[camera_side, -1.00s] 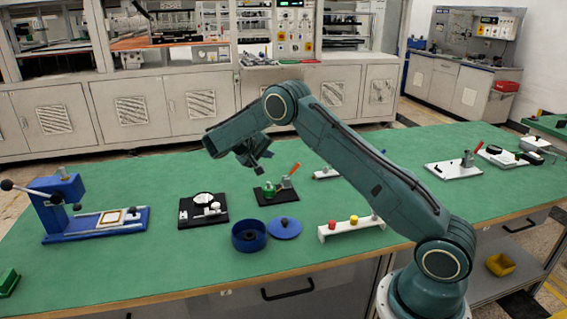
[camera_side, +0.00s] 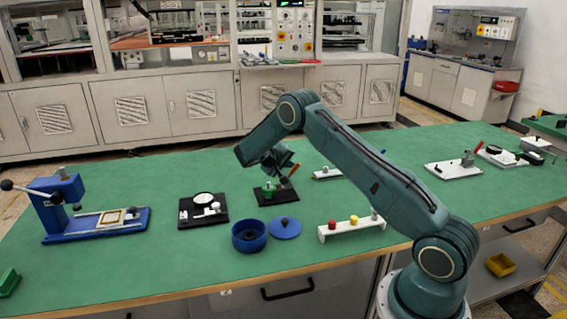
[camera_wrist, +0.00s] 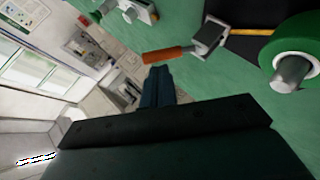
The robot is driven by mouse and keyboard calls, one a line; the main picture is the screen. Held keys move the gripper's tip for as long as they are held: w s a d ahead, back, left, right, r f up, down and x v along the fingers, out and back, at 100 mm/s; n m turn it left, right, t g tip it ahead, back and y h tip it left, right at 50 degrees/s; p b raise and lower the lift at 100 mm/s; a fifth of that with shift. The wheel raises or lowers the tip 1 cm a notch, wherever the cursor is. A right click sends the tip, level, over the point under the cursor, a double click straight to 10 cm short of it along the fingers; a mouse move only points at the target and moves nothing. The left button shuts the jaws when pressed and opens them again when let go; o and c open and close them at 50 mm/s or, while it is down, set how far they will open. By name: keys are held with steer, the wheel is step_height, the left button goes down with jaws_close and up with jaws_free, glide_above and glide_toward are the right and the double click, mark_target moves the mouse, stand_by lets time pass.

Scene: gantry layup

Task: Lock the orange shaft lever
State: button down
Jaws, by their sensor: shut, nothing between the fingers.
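The orange lever (camera_side: 293,170) stands tilted on a small black base (camera_side: 265,201) beside a green round part (camera_side: 268,189). In the wrist view the lever's orange handle (camera_wrist: 168,54) runs into a grey metal block (camera_wrist: 209,38). The green part (camera_wrist: 305,45) with its metal shaft (camera_wrist: 290,72) is at the right edge there. My gripper (camera_side: 284,174) is at the lever, partly covering it in the side view. In the wrist view my gripper's fingers (camera_wrist: 158,72) are together and empty, just short of the orange handle. I cannot tell whether they touch it.
A blue bowl (camera_side: 248,243) and blue lid (camera_side: 285,229) lie in front, with a white rack (camera_side: 350,230) of coloured knobs to the right. A black plate (camera_side: 190,218) with white parts is at left. A blue press (camera_side: 65,190) stands far left. Green table between is clear.

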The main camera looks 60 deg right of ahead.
mark_target(297, 168)
steer(key=shift+s+d+f+m+t+y, duration=0.1)
steer(key=shift+s+d+m+t+y, duration=0.2)
steer(key=shift+s+d+t+y, duration=0.25)
stand_by(0.8)
steer(key=shift+s+d+f+m+t+y, duration=0.15)
steer(key=shift+s+d+m+t+y, duration=0.25)
steer(key=shift+y, duration=0.35)
steer(key=t+y, duration=0.1)
steer(key=s+d+f+m+t+y, duration=0.1)
steer(key=shift+s+d+f+y, duration=0.15)
steer(key=shift+s+f+y, duration=0.1)
steer(key=shift+y, duration=0.15)
steer(key=shift+d+f, duration=0.1)
steer(key=shift+f, duration=0.15)
steer(key=shift+w, duration=0.1)
steer(key=shift+w+a, duration=0.35)
steer(key=shift+a, duration=0.15)
steer(key=shift+w, duration=0.1)
steer(key=shift+r, duration=0.2)
